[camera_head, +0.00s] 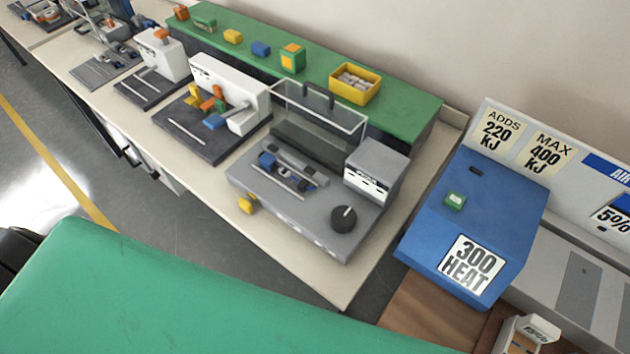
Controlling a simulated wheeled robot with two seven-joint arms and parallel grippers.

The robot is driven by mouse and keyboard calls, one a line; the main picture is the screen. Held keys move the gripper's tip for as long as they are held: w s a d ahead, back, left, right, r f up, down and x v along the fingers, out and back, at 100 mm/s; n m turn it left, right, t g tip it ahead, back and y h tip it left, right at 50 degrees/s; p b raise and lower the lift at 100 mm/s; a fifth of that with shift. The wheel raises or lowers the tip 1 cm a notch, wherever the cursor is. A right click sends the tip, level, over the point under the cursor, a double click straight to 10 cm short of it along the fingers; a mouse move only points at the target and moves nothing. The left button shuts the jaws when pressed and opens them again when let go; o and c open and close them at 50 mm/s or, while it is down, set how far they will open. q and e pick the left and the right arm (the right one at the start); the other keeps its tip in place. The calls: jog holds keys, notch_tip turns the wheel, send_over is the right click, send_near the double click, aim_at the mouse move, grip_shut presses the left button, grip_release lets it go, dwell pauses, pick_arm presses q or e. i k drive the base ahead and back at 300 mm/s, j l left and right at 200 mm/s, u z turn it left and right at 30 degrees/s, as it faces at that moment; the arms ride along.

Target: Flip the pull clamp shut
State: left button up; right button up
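No part can be made out for certain as the pull clamp. A dark base plate (195,135) on the bench carries a white block with an orange piece (212,100) and a blue piece (215,122) in front of it. A grey machine (300,215) nearer the front has a clear raised cover (325,105), a black knob (344,218) and a small blue part (267,161) beside metal bars. Whether any clamp is open or shut is too small to tell. Neither of my grippers is in view.
A green shelf (400,108) behind the machines holds small blocks and a yellow bin (355,84). A blue box (470,225) marked 300 HEAT stands at right. A green surface (180,300) fills the lower left. Grey floor shows between it and the bench (290,268).

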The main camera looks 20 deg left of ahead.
aim_at(247, 207)
jog(key=k+j+u, duration=0.15)
jog(key=u, duration=0.3)
jog(key=k+j+u, duration=0.25)
jog(key=u, duration=0.15)
jog(key=j+z, duration=0.2)
jog(key=j, duration=1.1)
jog(key=k+j+z, duration=0.2)
jog(key=j, duration=1.05)
jog(key=i+j, duration=0.05)
jog(key=i, duration=0.05)
